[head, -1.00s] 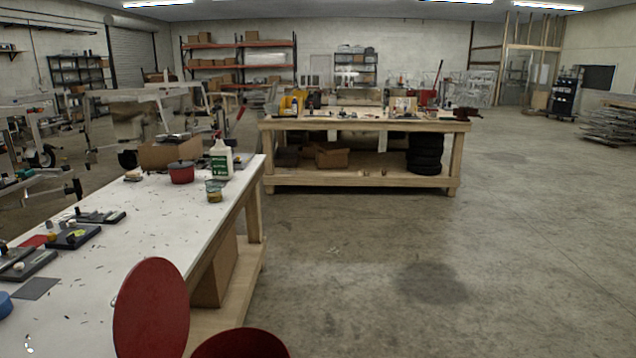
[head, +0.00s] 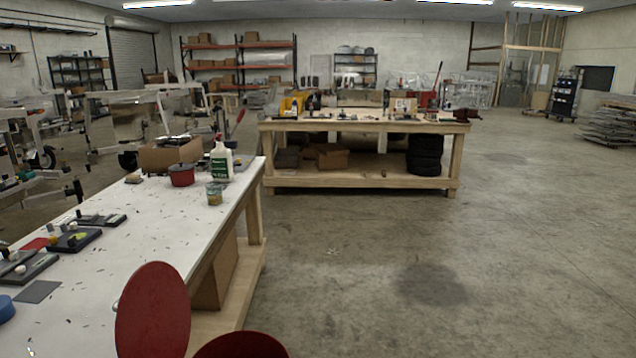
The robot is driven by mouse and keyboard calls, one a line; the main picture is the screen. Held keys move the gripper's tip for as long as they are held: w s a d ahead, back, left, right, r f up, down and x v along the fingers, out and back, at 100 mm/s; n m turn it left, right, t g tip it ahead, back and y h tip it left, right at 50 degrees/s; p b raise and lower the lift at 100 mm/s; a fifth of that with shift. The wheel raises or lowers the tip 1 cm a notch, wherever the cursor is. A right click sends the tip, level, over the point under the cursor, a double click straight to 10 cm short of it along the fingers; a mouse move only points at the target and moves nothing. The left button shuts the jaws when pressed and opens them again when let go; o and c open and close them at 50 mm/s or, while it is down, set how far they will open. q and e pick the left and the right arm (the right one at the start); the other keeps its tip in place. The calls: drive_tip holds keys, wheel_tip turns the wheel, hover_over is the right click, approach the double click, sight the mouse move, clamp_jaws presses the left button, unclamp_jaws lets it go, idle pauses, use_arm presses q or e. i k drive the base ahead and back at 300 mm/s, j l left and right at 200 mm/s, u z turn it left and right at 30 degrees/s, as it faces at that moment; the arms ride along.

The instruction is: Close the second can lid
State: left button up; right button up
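A large red round lid (head: 153,312) stands raised, nearly upright, at the bottom of the head view, in front of the white table. Just right of it, the top of a red can (head: 240,346) shows at the bottom edge; most of it is cut off. The lid is up, not lying over the can. Where lid and can join is out of view. No second can of this kind is in view. Neither of my grippers is in view.
The white worktable (head: 130,260) fills the left, holding a small red pot (head: 181,176), a white-green bottle (head: 221,163), a glass jar (head: 214,194) and several tools. A wooden workbench (head: 365,183) stands behind. The concrete floor (head: 450,270) on the right is clear.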

sight(153, 317)
drive_tip(key=j+z, duration=0.1)
drive_tip(key=j, duration=0.35)
drive_tip(key=k+j, duration=0.15)
drive_tip(key=j, duration=0.25)
drive_tip(key=j+z, duration=0.15)
drive_tip(key=j, duration=0.3)
drive_tip(key=k+j, duration=0.15)
drive_tip(key=j, duration=0.3)
drive_tip(key=k+j+z, duration=0.15)
drive_tip(key=j, duration=0.25)
drive_tip(key=j+z, duration=0.1)
drive_tip(key=j, duration=0.35)
drive_tip(key=k+j, duration=0.2)
drive_tip(key=j, duration=0.2)
drive_tip(key=z, duration=0.05)
